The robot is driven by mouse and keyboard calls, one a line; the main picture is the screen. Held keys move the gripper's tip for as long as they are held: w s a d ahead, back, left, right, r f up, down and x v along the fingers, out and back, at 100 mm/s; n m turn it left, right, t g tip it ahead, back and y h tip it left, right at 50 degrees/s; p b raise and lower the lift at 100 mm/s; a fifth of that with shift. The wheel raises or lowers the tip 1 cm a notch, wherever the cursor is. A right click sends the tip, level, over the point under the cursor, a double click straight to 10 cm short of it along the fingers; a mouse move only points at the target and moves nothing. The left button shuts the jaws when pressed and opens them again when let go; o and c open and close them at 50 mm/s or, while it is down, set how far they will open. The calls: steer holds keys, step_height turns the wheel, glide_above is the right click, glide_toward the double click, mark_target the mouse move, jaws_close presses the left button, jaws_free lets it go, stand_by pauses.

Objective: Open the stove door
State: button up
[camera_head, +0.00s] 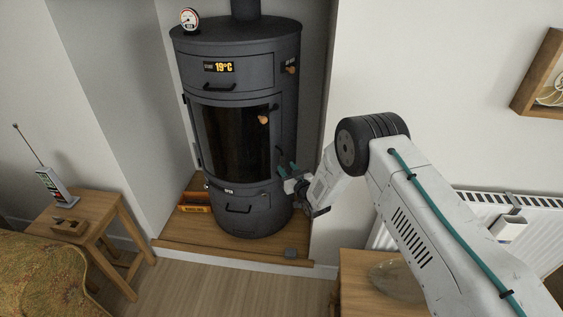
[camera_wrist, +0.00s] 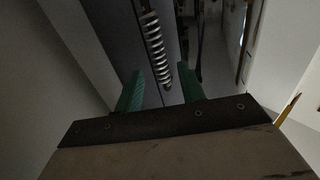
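The dark grey stove (camera_head: 238,110) stands in the alcove. Its curved glass door (camera_head: 232,145) looks closed, with a dark window. A knob with a wooden end (camera_head: 263,119) sits at the door's right side. My gripper (camera_head: 287,168) is beside the stove's lower right side, near the door's right edge. In the wrist view my gripper (camera_wrist: 162,86) has its two green fingers apart. A metal coil (camera_wrist: 154,45) shows beyond and between the fingertips, and I cannot tell whether it touches them. Nothing is clearly held.
A radio (camera_head: 53,187) stands on a wooden stool (camera_head: 95,220) at the left. A wooden table (camera_head: 358,290) with a glass bowl (camera_head: 395,280) is at the lower right, below my arm. A radiator (camera_head: 520,230) is on the right wall. Floor (camera_head: 235,285) before the hearth is clear.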

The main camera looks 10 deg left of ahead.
mark_target(283, 163)
steer(key=x, duration=0.5)
jaws_close()
